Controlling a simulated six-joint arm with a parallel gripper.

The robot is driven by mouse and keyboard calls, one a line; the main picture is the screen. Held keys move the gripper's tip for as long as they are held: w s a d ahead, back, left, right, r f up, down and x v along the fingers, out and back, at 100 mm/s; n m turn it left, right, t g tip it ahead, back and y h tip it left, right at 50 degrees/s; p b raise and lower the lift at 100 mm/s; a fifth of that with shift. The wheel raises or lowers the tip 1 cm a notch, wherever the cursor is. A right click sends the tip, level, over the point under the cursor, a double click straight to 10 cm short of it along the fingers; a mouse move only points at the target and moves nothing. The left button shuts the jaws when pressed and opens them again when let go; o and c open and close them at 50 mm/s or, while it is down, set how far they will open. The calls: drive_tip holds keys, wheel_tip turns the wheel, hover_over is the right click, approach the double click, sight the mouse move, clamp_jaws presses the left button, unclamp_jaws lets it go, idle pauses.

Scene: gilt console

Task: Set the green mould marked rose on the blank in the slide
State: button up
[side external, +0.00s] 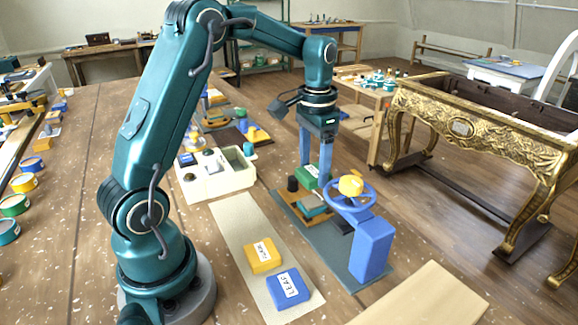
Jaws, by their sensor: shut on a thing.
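My gripper (316,172), with two blue fingers pointing down, is shut on the green mould (304,175). The mould has a white label whose word is too small to read. It is at the press, above and slightly behind the brown slide (290,208). A teal-green block (312,204), which looks like the blank, lies in the slide with its top partly showing. The mould appears apart from the block, but I cannot tell the exact gap. The fingers hide part of the mould and the area behind it.
A blue press stand (371,250) with a blue handwheel (340,203) and yellow knob stands close right of my gripper. A yellow mould (263,257) and a blue mould marked LEAF (289,290) lie on a cream mat (237,228). A white compartment box (210,184) stands left.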

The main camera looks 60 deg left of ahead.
sight(312, 201)
drive_tip(key=shift+f, duration=2.45)
drive_tip(key=shift+f, duration=0.2)
drive_tip(key=o, duration=1.4)
wheel_tip(312, 201, up, 5)
drive_tip(key=shift+r, duration=0.1)
